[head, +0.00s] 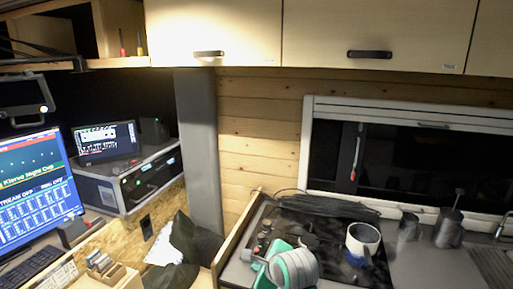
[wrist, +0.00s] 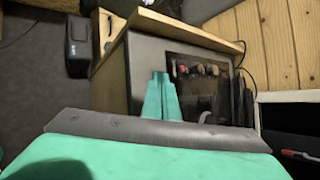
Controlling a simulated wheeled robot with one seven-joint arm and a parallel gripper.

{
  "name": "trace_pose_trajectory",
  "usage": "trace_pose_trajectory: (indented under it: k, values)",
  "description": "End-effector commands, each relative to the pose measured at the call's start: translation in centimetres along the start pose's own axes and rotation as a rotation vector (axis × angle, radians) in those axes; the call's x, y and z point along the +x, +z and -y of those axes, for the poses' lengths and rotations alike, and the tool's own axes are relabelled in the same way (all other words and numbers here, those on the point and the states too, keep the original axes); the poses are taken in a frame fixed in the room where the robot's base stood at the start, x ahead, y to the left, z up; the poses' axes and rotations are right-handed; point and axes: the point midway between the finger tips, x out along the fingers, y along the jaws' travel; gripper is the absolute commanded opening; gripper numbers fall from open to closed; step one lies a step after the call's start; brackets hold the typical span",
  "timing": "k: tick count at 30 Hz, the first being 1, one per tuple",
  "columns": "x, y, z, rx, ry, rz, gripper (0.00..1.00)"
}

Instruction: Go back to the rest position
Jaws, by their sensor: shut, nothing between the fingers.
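My gripper (wrist: 161,98) shows in the wrist view as two teal fingers side by side, shut and empty. The fingers are in front of the side of the kitchen counter (wrist: 143,60) and its stove, touching nothing that I can see. In the head view, teal and white parts of my arm rise at the bottom centre, in front of the stove. The fingertips cannot be made out clearly there.
A white pot with a dark blue base (head: 362,240) stands on the stove. Black cable (head: 325,206) lies behind it. Metal mugs (head: 448,228) stand to the right. A monitor (head: 38,190) and keyboard (head: 28,272) are at left. Cabinets (head: 375,30) hang above.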

Motion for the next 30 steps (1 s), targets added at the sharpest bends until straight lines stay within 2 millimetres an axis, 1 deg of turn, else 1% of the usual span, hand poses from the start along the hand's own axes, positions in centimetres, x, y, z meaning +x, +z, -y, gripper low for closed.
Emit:
trace_pose_trajectory:
  k: [1, 10, 17, 20, 24, 30]
  values:
    - [0.5, 0.0, -0.6, -0.007, 0.000, 0.010, 0.00]
    - [2.4, 0.3, -2.7, -0.065, -0.033, 0.068, 0.00]
    - [4.3, 0.2, -5.4, -0.130, -0.075, 0.116, 0.00]
    - [5.3, 0.1, -7.3, -0.173, -0.108, 0.139, 0.00]
    - [6.6, -0.6, -10.4, -0.249, -0.170, 0.159, 0.00]
    - [7.6, -2.1, -15.1, -0.372, -0.264, 0.146, 0.00]
